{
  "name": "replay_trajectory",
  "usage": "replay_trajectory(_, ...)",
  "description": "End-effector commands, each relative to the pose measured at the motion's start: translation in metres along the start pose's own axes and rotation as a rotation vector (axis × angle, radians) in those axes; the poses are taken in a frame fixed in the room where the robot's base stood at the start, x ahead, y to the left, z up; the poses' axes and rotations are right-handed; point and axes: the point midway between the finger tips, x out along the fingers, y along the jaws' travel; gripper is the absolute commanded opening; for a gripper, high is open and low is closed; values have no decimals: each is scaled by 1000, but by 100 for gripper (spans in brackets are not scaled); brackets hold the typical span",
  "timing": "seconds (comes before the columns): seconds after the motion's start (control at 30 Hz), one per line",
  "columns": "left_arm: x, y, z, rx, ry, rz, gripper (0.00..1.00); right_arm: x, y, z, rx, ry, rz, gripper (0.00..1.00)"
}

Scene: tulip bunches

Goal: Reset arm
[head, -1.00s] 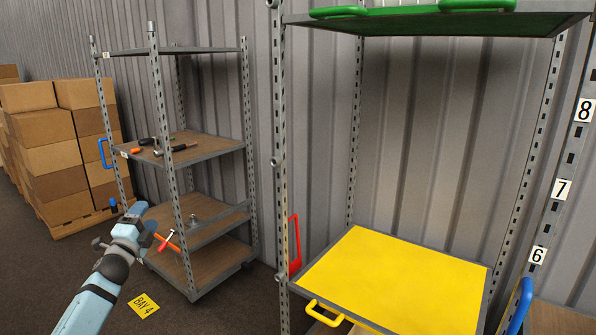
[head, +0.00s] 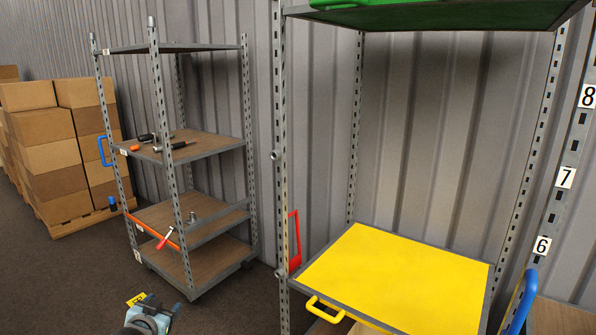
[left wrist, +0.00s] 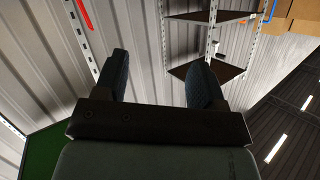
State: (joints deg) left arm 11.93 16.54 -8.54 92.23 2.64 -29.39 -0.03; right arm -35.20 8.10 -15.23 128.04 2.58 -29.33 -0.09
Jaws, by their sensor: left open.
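My left arm shows only as a small piece at the bottom edge of the head view, with my left gripper (head: 150,314) low in front of the grey rack; its fingertips are not clear there. In the left wrist view my left gripper (left wrist: 160,72) has its two dark fingers spread apart, with nothing between them. Behind the fingers are the corrugated wall and, tilted in the picture, the rack. My right gripper is in neither view.
A grey rack (head: 190,148) with tools stands at the left, beside stacked boxes (head: 50,150). A nearer rack has a yellow shelf (head: 395,275) with a yellow handle (head: 325,309) and a green item (head: 360,4) on top.

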Motion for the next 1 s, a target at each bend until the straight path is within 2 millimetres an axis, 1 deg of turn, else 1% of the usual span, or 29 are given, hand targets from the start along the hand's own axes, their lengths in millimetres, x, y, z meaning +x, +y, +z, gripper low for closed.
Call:
replay_trajectory(0.03,-18,28,32,-8,-16,34,64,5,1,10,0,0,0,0)
replay_trajectory(0.07,-29,44,45,-13,-23,53,64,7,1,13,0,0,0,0)
replay_trajectory(0.1,-46,64,62,-22,-33,79,64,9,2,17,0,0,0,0)
replay_trajectory(0.17,-73,93,85,-38,-45,116,64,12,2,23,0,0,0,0)
replay_trajectory(0.2,-93,111,100,-51,-55,141,64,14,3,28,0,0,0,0)
replay_trajectory(0.27,-124,137,118,-74,-69,176,64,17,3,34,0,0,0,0)
replay_trajectory(0.3,-144,152,128,-89,-77,197,64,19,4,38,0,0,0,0)
replay_trajectory(0.4,-187,180,146,-127,-97,237,64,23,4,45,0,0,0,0)
replay_trajectory(0.5,-223,200,155,-161,-113,267,64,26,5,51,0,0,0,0)
replay_trajectory(0.6,-253,214,162,-193,-127,288,64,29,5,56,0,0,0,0)
replay_trajectory(0.8,-305,234,168,-255,-154,319,64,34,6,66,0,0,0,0)
replay_trajectory(0.83,-307,229,154,-251,-153,317,64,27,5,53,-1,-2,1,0)
replay_trajectory(0.87,-308,226,147,-247,-155,315,64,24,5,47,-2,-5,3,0)
replay_trajectory(1.0,-313,219,132,-239,-165,310,64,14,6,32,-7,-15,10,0)
